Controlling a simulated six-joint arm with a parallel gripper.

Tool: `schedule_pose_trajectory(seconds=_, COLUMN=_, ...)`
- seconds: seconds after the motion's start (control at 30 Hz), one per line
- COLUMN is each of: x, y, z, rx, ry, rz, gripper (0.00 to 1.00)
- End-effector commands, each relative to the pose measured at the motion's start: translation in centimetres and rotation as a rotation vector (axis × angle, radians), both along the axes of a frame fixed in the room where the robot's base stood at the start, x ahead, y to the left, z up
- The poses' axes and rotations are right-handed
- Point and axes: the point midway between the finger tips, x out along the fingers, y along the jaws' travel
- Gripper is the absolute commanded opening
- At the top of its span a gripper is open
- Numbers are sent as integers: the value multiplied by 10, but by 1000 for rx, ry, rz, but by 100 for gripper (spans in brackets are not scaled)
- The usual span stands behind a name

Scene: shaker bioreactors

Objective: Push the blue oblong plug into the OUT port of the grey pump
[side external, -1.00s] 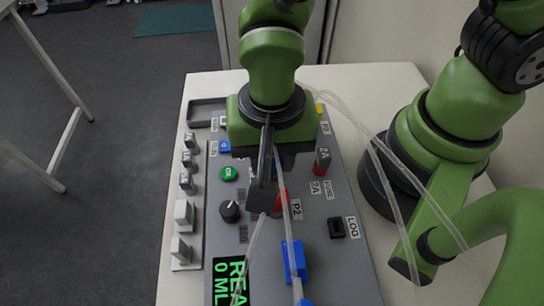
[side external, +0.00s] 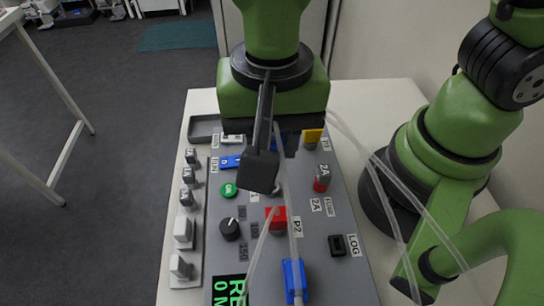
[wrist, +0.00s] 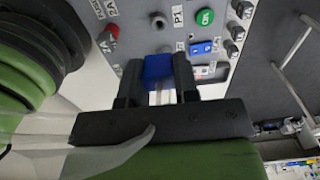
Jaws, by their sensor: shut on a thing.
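My gripper (wrist: 157,75) is shut on a blue oblong plug (wrist: 157,67), which sits between the two black fingers in the wrist view. In the side view my gripper (side external: 264,168) hangs above the grey panel, and its near finger hides most of the plug. The wrist view shows the plug apart from the panel, with a round grey port (wrist: 158,21) beside the P1 label beyond it. I cannot read an OUT label or make out which port is the OUT port.
The grey panel (side external: 318,270) carries a red P2 part (side external: 275,217), another blue block (side external: 294,278) with clear tubing, a black knob (side external: 230,229), a green button (side external: 228,190) and a red-topped 2A fitting (side external: 321,183). Clear tubing (side external: 385,180) loops right. Several pale blocks line the left.

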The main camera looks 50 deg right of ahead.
Motion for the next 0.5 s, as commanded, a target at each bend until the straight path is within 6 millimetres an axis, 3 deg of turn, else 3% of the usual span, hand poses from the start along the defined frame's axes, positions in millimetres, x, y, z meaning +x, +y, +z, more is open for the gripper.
schedule_pose_trajectory(seconds=0.1, x=1, y=0, z=19, rx=4, ry=-4, rz=0, gripper=4)
schedule_pose_trajectory(seconds=0.2, x=6, y=-5, z=23, rx=0, ry=0, rz=-5, gripper=4)
schedule_pose_trajectory(seconds=0.5, x=37, y=-38, z=-4, rx=-2, ry=4, rz=-6, gripper=4)
